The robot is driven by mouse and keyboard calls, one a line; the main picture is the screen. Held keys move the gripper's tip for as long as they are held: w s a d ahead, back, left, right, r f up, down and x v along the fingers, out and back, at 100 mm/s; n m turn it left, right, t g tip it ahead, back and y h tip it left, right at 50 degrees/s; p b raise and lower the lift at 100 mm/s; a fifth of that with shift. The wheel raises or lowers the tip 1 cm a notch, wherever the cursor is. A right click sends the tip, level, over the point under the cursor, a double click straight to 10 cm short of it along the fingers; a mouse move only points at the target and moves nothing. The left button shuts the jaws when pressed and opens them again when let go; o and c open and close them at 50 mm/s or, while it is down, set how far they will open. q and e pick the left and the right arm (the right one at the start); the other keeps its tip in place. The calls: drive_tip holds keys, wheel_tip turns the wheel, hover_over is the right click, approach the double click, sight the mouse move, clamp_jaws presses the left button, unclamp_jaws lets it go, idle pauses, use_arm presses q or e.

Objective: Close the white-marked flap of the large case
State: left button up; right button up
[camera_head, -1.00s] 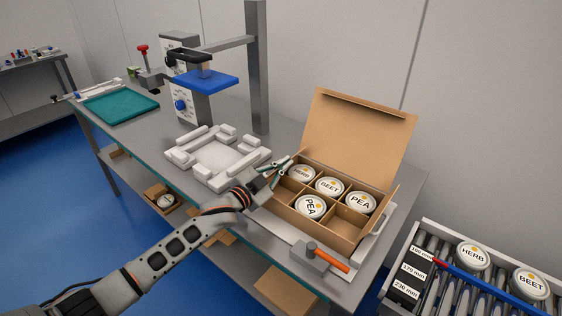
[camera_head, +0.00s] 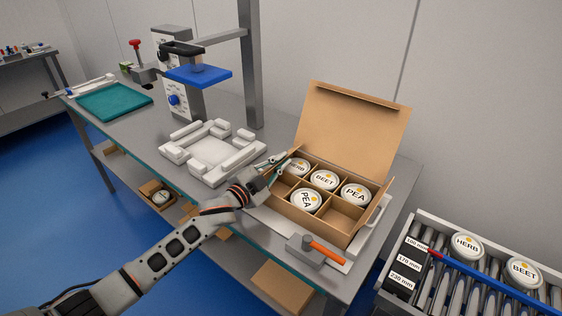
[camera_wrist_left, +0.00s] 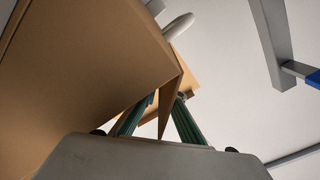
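The large case (camera_head: 341,127) is a brown cardboard box on the bench, with its big lid standing up at the back. A narrow side flap (camera_head: 386,197) stands out at its right end. The left-end flap is mostly hidden by my left gripper (camera_head: 279,164) in the head view. I cannot make out a white mark on either flap. In the left wrist view, the green fingers of my left gripper (camera_wrist_left: 165,101) are apart, with a thin cardboard edge (camera_wrist_left: 166,108) between them. I cannot tell whether they touch it. My right gripper is not in view.
Tubs marked HERB, BEET and PEA (camera_head: 306,201) sit in the case; a front compartment is empty. A block with an orange handle (camera_head: 316,250) lies in front. A white fixture (camera_head: 210,152) stands left. A roller conveyor (camera_head: 455,275) with tubs is at right.

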use_arm(q)
drive_tip(key=shift+o, duration=0.3)
drive_tip(key=v, duration=1.2)
